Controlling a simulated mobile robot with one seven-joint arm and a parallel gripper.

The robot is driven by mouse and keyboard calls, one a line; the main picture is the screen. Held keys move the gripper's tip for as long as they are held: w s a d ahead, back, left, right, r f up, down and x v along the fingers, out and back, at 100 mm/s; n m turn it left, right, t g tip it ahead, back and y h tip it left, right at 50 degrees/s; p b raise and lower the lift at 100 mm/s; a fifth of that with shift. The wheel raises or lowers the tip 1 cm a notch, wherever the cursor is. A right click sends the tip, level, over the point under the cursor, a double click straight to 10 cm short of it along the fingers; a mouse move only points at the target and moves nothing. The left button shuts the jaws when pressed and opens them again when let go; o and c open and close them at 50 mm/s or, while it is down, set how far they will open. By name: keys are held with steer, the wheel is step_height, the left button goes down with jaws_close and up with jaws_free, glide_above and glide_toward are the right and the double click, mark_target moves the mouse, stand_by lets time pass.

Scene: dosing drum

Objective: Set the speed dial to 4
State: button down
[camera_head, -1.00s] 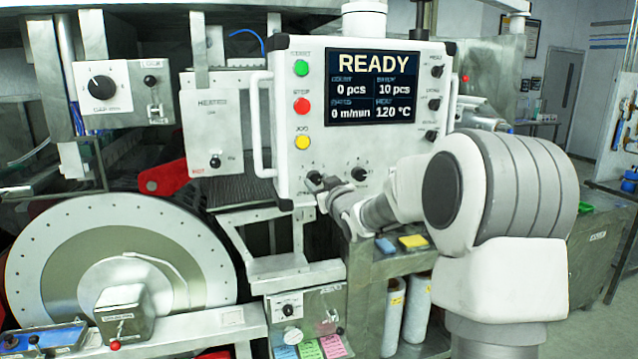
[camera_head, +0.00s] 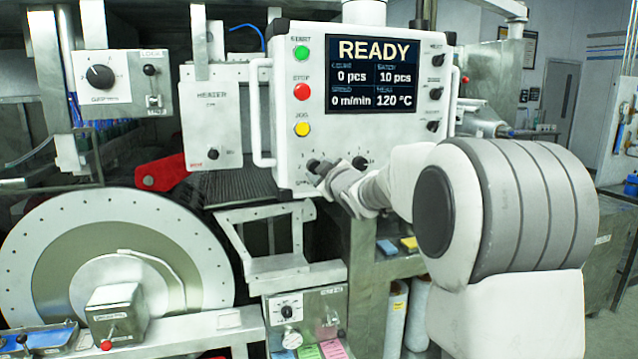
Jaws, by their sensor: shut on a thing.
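The white control panel (camera_head: 290,120) hangs upright at the centre, with a screen (camera_head: 371,75) reading READY, 0 pcs, 10 pcs, 0 m/min and 120 °C. Two black dials sit at its lower edge; the left one (camera_head: 313,165) is the one at my gripper, the right one (camera_head: 360,162) is free. My gripper (camera_head: 320,169) is shut on the left dial, its fingers coming from the lower right. Marks around the dial are too small to read surely, and its pointer is partly hidden by the fingers.
Green, red and yellow buttons (camera_head: 302,92) run down the panel's left side, above the dial. A white handle (camera_head: 256,115) stands left of the panel. Small knobs (camera_head: 435,93) line its right edge. A large round drum plate (camera_head: 110,205) is at lower left.

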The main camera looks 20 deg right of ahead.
steer(key=n+h+b, duration=0.1)
steer(key=n+b, duration=0.5)
steer(key=n, duration=0.4)
steer(key=shift+a+n+b, duration=0.1)
steer(key=shift+n+b, duration=0.2)
stand_by(0.5)
steer(key=shift+c, duration=2.1)
jaws_free()
